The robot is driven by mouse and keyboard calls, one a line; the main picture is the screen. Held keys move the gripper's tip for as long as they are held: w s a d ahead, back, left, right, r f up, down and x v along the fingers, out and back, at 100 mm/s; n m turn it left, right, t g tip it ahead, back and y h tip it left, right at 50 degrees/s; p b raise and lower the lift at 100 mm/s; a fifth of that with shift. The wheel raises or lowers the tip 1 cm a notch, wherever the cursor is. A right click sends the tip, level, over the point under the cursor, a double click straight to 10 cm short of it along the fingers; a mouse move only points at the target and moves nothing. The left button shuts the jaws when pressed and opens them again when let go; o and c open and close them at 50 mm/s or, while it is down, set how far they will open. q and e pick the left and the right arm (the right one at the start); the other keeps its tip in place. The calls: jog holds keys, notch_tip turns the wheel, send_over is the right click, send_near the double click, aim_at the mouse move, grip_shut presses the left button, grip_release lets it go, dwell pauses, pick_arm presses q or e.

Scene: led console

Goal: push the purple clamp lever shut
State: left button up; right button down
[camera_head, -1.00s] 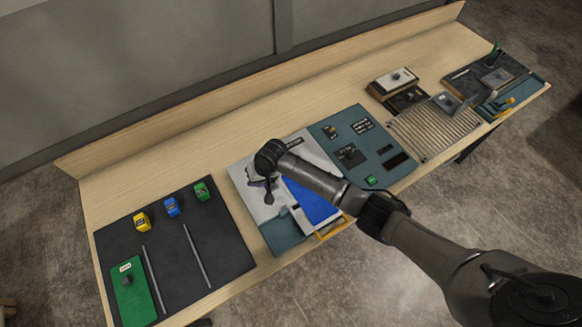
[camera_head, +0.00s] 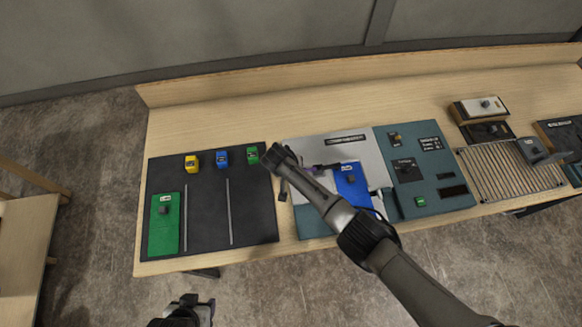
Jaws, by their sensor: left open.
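A white panel (camera_head: 310,148) lies on the bench, with a blue block (camera_head: 352,186) on its right part. A small purple part (camera_head: 317,171), which looks like the clamp lever, shows just right of my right arm's end, with a dark bar beside it. The arm hides part of it, so I cannot tell its angle. My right gripper (camera_head: 284,192) points down by the panel's left edge, apart from the purple part; its jaws are too small to read. My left gripper (camera_head: 199,301) is open and empty at the bottom edge, in front of the bench.
A black mat (camera_head: 208,209) left of the panel holds yellow, blue and green blocks, a green plate (camera_head: 164,224) and two thin rods. A teal board (camera_head: 432,184) with switches lies to the right, then a slatted rack (camera_head: 510,180). The bench's back strip is clear.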

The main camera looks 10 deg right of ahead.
jog(key=shift+a+f, duration=0.1)
jog(key=shift+f, duration=0.1)
dwell(0.3)
jog(key=shift+r, duration=0.15)
jog(key=shift+p+v, duration=0.85)
jog(key=shift+p, duration=0.1)
jog(key=a+p+v, duration=0.1)
jog(key=p+v, duration=0.6)
jog(key=v, duration=0.1)
